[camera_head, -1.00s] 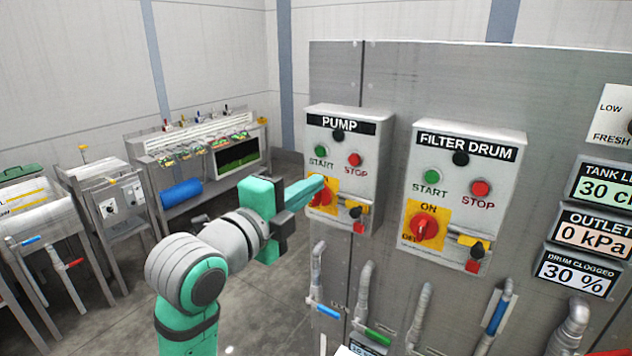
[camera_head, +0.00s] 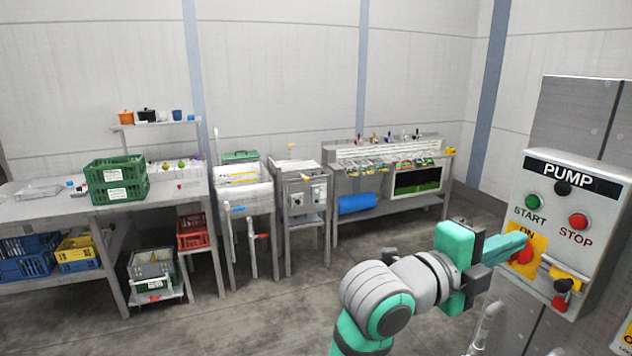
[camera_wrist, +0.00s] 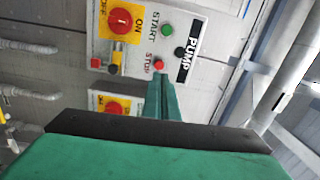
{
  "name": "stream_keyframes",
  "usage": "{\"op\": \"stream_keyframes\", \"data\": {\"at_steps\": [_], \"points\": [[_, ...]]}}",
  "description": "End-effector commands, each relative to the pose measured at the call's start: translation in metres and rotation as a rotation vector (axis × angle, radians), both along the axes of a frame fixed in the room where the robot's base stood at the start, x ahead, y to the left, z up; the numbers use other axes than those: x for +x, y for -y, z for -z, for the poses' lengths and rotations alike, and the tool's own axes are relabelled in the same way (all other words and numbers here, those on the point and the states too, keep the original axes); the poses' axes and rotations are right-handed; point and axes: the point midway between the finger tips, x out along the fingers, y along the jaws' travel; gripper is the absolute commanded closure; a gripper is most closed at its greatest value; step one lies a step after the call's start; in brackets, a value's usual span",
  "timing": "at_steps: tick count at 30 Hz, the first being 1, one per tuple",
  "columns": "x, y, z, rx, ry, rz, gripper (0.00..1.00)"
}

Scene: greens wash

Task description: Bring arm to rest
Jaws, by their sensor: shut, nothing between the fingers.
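My arm is stretched out towards the grey pump box (camera_head: 575,215) on the steel cabinet at the right of the head view. My gripper (camera_head: 520,243) is shut and empty. Its green fingertips overlap the red rotary switch (camera_head: 523,258) on its yellow plate in that view. In the wrist view the shut fingers (camera_wrist: 162,80) end just below the red stop button (camera_wrist: 158,64), and the rotary switch (camera_wrist: 122,20) shows clear of them to the left. Whether the fingertips touch the box I cannot tell.
Pipes (camera_head: 487,325) with valves stand below the box. The floor (camera_head: 270,320) at front left is open.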

Motion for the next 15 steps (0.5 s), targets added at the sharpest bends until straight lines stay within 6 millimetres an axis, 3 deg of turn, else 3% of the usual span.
{"op": "stream_keyframes", "data": {"at_steps": [9, 15], "points": [[0.044, -0.036, 0.085, -0.242, -0.325, -0.155, 1.00], [0.060, -0.067, 0.147, -0.397, -0.514, -0.270, 1.00]]}}
